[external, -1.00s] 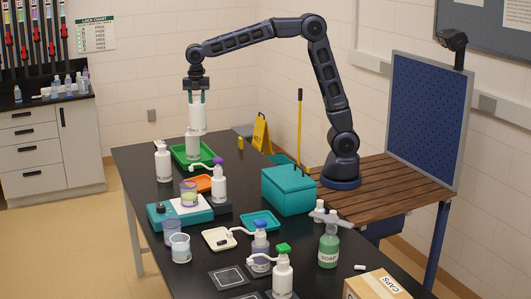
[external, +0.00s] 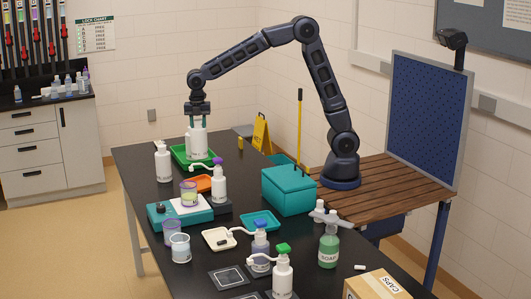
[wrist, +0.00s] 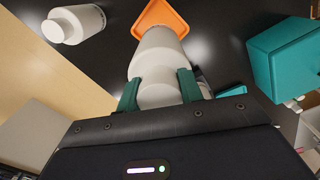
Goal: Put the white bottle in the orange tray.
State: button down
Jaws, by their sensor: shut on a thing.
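My gripper (external: 197,124) is shut on a white bottle (external: 196,142) near its top and holds it upright at the green tray (external: 180,155) at the far end of the black table. I cannot tell whether its base touches the tray. In the wrist view the bottle (wrist: 158,50) sits between the two green fingers (wrist: 160,92). The orange tray (external: 203,184) lies nearer the external camera than the held bottle, partly behind a purple-topped bottle. In the wrist view the orange tray (wrist: 165,14) shows just past the bottle's lower end.
A second white bottle (external: 162,163) stands left of the orange tray and shows in the wrist view (wrist: 72,24). The purple-topped pump bottle (external: 218,185) stands close to the tray's right. A teal box (external: 288,190) is further right. A teal device (external: 180,213) is in front.

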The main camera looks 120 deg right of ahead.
aim_at(200, 156)
notch_tip(200, 156, down, 14)
jog(key=shift+r, duration=0.1)
dwell(0.5)
jog(key=shift+f, duration=0.2)
jog(key=c, duration=0.9)
grip_release()
jog(key=shift+r, duration=0.1)
